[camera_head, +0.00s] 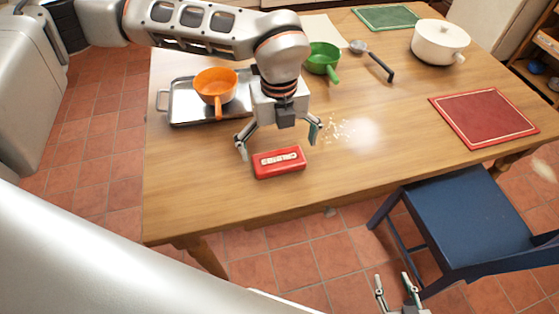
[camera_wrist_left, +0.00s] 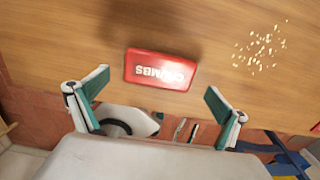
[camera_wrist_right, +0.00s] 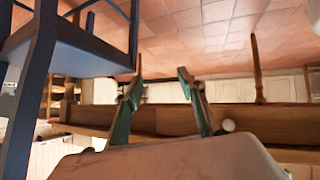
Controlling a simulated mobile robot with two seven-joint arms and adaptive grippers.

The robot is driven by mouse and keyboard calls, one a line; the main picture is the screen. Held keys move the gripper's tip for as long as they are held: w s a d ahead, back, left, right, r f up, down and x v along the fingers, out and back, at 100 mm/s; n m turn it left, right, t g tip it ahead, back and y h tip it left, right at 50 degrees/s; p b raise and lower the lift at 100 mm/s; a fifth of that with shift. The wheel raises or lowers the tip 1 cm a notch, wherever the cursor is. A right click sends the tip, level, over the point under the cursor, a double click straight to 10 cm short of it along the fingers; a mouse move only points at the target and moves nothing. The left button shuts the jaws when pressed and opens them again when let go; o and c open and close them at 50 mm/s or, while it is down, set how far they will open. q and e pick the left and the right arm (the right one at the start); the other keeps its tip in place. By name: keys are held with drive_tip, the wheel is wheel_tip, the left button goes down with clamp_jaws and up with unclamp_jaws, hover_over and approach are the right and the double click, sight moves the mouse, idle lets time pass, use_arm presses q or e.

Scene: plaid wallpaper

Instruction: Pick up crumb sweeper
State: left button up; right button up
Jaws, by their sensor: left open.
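The crumb sweeper (camera_head: 279,163) is a red block with white lettering, lying on the wooden table near its front edge. It also shows in the left wrist view (camera_wrist_left: 160,70), reading "CRUMBS". My left gripper (camera_head: 278,146) is open and empty above the sweeper, its fingers spread wider than the block. In the left wrist view the sweeper lies just beyond the two fingertips, between their lines and apart from them. My right gripper (camera_head: 394,283) is open and empty, low in front of the table; its parted fingers show in the right wrist view (camera_wrist_right: 160,78).
Crumbs (camera_head: 341,129) lie right of the sweeper. An orange pan (camera_head: 215,85) sits on a metal tray (camera_head: 180,114) at left. A green pan (camera_head: 322,57), white pot (camera_head: 440,40) and red mat (camera_head: 485,116) are further off. A blue chair (camera_head: 465,215) stands at the front right.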

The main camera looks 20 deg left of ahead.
use_arm(q)
wheel_tip(320, 180, down, 4)
drive_tip(key=shift+r+b, duration=0.1)
drive_tip(key=shift+b, duration=0.2)
drive_tip(key=c, duration=1.1)
drive_tip(key=shift+o, duration=0.2)
wheel_tip(320, 180, up, 12)
drive_tip(key=f+p, duration=0.1)
drive_tip(key=p, duration=0.1)
wheel_tip(320, 180, up, 8)
hover_over(279, 159)
drive_tip(key=shift+r+p, duration=0.3)
drive_tip(key=shift+r, duration=0.2)
